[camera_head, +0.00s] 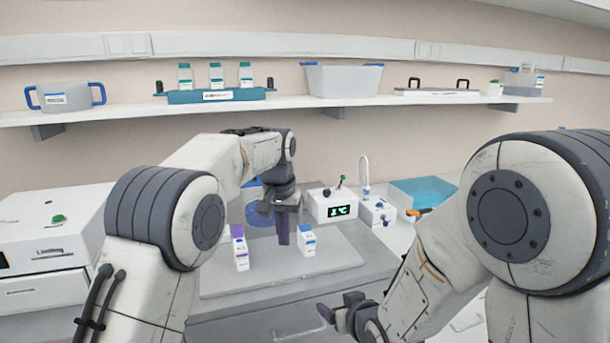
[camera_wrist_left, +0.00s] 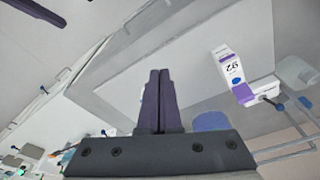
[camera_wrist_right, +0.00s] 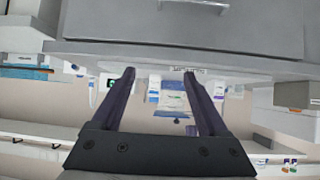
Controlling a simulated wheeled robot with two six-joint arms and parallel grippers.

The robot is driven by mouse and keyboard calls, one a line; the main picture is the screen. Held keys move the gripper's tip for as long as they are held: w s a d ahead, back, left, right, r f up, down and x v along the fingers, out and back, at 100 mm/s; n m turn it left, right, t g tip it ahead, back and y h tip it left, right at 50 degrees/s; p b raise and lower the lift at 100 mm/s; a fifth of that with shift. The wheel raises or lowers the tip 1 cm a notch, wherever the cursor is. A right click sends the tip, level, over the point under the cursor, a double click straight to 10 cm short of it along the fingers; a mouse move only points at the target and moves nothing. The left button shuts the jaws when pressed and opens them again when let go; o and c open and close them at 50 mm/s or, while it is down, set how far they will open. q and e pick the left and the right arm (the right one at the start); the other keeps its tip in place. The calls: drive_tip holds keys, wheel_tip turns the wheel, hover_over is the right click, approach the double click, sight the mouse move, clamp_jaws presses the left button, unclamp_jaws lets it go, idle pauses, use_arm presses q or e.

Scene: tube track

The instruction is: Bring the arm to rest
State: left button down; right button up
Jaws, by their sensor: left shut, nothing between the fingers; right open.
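My left arm reaches in over the grey mat on the bench. Its gripper (camera_head: 283,238) points down between a purple-capped tube box and a blue-capped one. In the left wrist view the left gripper's fingers (camera_wrist_left: 158,75) are pressed together with nothing between them. My right arm is low at the front right. Its gripper (camera_head: 328,310) is below and in front of the bench edge. In the right wrist view the right gripper's fingers (camera_wrist_right: 163,80) are spread apart and empty.
The purple-capped box (camera_head: 241,252) and blue-capped box (camera_head: 306,243) stand on the mat (camera_head: 340,262). A white device with a display (camera_head: 330,206) stands behind. A white machine (camera_head: 45,235) is at left. A wall shelf (camera_head: 290,103) holds containers. A drawer front (camera_wrist_right: 180,28) faces the right gripper.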

use_arm(q)
drive_tip(key=s+a+f+n, duration=0.1)
drive_tip(key=s+a+f, duration=0.4)
drive_tip(key=s, duration=0.4)
drive_tip(key=s+a+f, duration=0.4)
drive_tip(key=s, duration=0.4)
drive_tip(key=s+a+f+n, duration=0.1)
drive_tip(key=s+a+f, duration=0.4)
drive_tip(key=s, duration=0.4)
use_arm(e)
drive_tip(key=s+d+f+m+g+h, duration=0.3)
drive_tip(key=s+d+g, duration=0.5)
drive_tip(key=s+d, duration=0.45)
use_arm(q)
drive_tip(key=s+d+r+m+g+p, duration=0.2)
drive_tip(key=s+d+r+m+p, duration=0.5)
drive_tip(key=s+d+r, duration=0.5)
drive_tip(key=shift+s+d+r+h+p, duration=0.3)
drive_tip(key=shift+s+d+r+p, duration=0.15)
drive_tip(key=shift+d+r, duration=0.55)
use_arm(e)
drive_tip(key=s+a+r+n+g+y, duration=0.1)
drive_tip(key=s+a+r+n+g, duration=0.1)
drive_tip(key=s+a+r+n, duration=0.5)
drive_tip(key=s+a+r, duration=0.6)
drive_tip(key=s+a, duration=0.2)
drive_tip(key=shift+s+r+g, duration=0.15)
drive_tip(key=shift+r+g, duration=0.1)
drive_tip(key=shift+g, duration=0.15)
